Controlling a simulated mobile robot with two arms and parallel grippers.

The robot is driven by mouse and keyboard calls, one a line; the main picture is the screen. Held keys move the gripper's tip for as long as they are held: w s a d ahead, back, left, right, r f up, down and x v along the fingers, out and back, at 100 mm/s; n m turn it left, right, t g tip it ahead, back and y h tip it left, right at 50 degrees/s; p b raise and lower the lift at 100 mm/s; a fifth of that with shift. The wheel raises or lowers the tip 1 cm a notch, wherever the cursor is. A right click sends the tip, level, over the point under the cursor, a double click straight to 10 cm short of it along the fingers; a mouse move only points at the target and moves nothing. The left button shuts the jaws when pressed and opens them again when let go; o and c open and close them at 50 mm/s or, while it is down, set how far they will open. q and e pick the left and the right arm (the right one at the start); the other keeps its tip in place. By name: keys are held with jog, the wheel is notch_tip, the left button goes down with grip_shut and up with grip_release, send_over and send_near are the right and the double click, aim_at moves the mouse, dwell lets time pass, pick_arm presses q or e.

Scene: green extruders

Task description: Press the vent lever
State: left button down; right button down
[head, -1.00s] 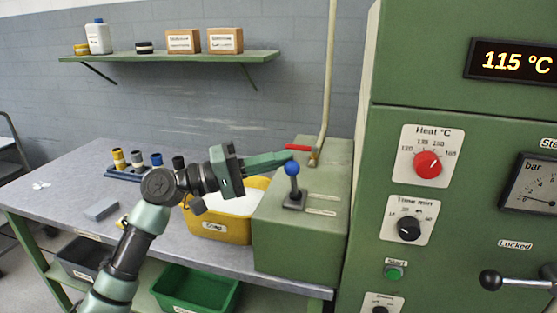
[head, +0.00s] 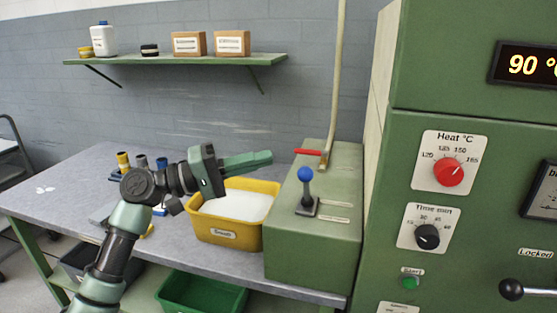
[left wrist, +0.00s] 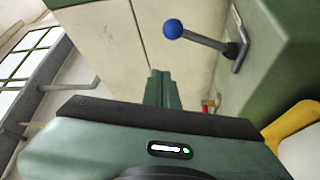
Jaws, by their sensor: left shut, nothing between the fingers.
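A lever with a blue ball knob (head: 305,174) stands nearly upright from a dark base on the green box (head: 305,250). In the left wrist view the blue knob (left wrist: 173,28) and its grey stem are at the upper right. A small red handle (head: 308,152) sits on a pipe fitting behind the lever; no label tells which is the vent lever. My left gripper (head: 271,156) is shut and empty, its tips left of the blue knob and apart from it. In the left wrist view my fingers (left wrist: 163,75) are together. My right gripper is not in view.
A yellow bin (head: 255,238) of white material stands below my left gripper. The tall green machine (head: 440,100) with a 90 °C display (head: 530,65) rises at the right. A pale pipe (head: 335,90) runs up behind the box. A shelf (head: 180,60) hangs on the wall.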

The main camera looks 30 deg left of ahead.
pick_arm(q)
jog(key=a, duration=0.1)
jog(key=s+a+f, duration=0.1)
jog(key=shift+s+a, duration=0.15)
jog(key=shift+a, duration=0.15)
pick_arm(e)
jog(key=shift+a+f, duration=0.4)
